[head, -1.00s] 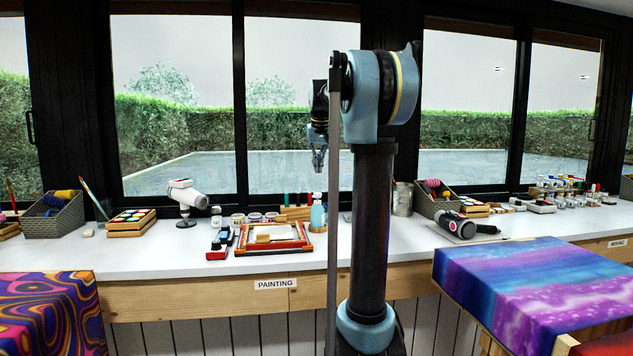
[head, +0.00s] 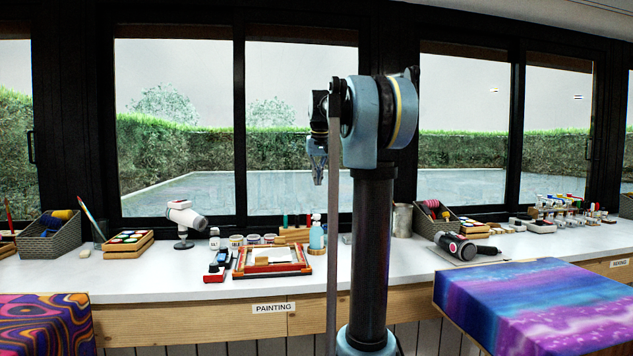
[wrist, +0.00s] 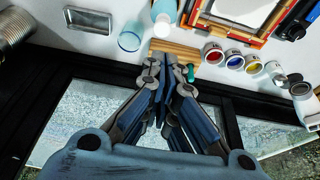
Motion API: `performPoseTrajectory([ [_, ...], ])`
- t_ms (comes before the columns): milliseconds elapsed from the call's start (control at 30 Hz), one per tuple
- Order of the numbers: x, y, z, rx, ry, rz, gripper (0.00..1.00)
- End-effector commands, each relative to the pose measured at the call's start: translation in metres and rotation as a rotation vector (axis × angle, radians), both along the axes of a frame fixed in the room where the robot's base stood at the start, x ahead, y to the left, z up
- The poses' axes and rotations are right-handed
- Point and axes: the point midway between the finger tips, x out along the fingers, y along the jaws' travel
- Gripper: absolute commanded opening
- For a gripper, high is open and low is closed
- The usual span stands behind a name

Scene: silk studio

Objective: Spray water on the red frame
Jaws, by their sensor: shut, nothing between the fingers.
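The red frame (head: 272,261) lies flat on the white counter, left of my arm in the head view, with pale material inside it. It also shows at the top of the wrist view (wrist: 228,32). A light-blue spray bottle (head: 316,237) with a white top stands just right of the frame, and its upper part shows in the wrist view (wrist: 163,10). My gripper (head: 318,182) hangs fingers down above and behind the bottle, apart from it. In the wrist view the fingers (wrist: 163,60) are together and empty.
Small paint jars (head: 253,239) and a wooden block (head: 292,234) stand behind the frame. A black-and-red tool (head: 217,266) lies left of it. A white hair dryer (head: 186,219) on a stand is further left. A dark dryer (head: 466,247) lies right. Windows close off the back.

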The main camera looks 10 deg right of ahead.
Motion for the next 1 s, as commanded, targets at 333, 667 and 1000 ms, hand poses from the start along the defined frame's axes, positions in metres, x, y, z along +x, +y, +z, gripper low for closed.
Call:
performPoseTrajectory([
  [333,0.000,-0.005,0.022,0.013,0.004,0.003,0.00],
  [667,0.001,-0.005,0.017,0.012,0.004,0.003,0.00],
  [1000,0.015,-0.005,-0.030,0.012,0.004,0.003,0.00],
])
